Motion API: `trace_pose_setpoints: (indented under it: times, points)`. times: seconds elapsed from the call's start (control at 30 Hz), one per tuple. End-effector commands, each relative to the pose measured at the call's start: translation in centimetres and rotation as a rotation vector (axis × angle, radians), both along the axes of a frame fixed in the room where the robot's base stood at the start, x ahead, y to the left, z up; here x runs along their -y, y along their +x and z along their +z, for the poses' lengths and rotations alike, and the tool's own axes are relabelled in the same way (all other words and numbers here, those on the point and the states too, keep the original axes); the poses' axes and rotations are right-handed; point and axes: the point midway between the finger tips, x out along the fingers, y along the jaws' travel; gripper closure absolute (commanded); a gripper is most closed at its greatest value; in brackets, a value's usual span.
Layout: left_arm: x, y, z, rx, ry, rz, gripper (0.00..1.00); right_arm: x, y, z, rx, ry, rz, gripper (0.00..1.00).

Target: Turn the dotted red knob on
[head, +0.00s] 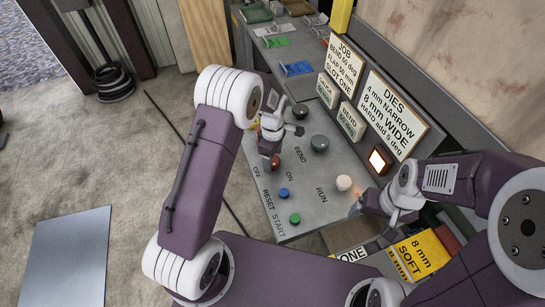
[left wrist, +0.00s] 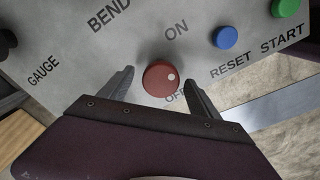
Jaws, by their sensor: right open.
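The red knob (left wrist: 160,77) has a white dot near its right edge in the left wrist view. The word ON is printed above it to the right, and OFF lies just below right, partly hidden. In the head view the knob (head: 274,162) shows in part below my left gripper (head: 268,150). In the left wrist view my left gripper (left wrist: 160,92) is open, its fingers apart on either side of the knob. I cannot tell whether they touch it. My right gripper (head: 362,204) is open at the panel's right edge, near a white knob (head: 344,183).
The grey panel (head: 300,213) also carries a blue button (head: 284,193), a green button (head: 295,218) and dark round knobs, one dark grey (head: 319,143). An amber lamp (head: 380,161) glows beside the signs. A yellow box (head: 422,255) stands below my right gripper.

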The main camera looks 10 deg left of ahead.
Motion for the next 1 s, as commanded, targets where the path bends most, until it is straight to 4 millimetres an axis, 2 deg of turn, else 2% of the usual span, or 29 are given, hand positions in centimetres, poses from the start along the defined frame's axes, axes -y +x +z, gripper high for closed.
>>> trace_pose_setpoints:
  times: [0.17,0.5,0.6,1.0]
  points:
    - [0.0,0.0,0.4,0.001,0.000,-0.001,0.28,0.0,0.0,-0.4,0.000,0.000,0.000,0.17]
    - [0.1,0.0,7.3,0.004,0.000,-0.001,0.28,0.0,0.0,-2.3,0.000,0.000,0.000,0.17]
    - [0.1,0.0,8.5,0.003,0.000,-0.001,0.28,0.0,0.0,-2.5,0.000,0.000,0.000,0.17]
    - [0.1,-0.1,9.1,0.000,0.001,0.000,0.28,0.0,0.0,-2.4,0.000,0.000,0.000,0.17]
